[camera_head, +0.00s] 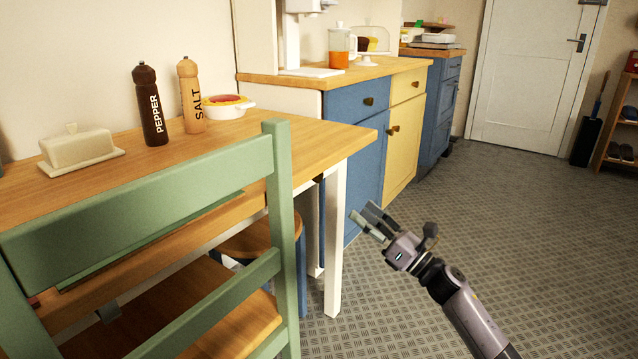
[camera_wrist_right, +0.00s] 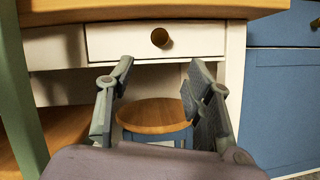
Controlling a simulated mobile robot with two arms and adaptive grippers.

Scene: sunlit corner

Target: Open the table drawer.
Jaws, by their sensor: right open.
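The wooden table (camera_head: 225,150) with white legs stands at the left in the head view. Its white drawer (camera_wrist_right: 150,40) with a round brass knob (camera_wrist_right: 160,37) shows in the right wrist view, under the tabletop; it looks shut. In the head view the drawer front is hidden. My right gripper (camera_head: 370,222) is open and empty, to the right of the table's near leg. In the wrist view its fingers (camera_wrist_right: 160,85) are spread below the knob, apart from it. I cannot make out my left gripper.
A green chair (camera_head: 200,190) stands in front of the table. A wooden-topped stool (camera_wrist_right: 155,114) is under the table. A pepper mill (camera_head: 151,105), salt mill (camera_head: 191,95), butter dish (camera_head: 78,148) and bowl (camera_head: 230,108) stand on top. Blue cabinets (camera_head: 355,160) stand beyond; floor at right is clear.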

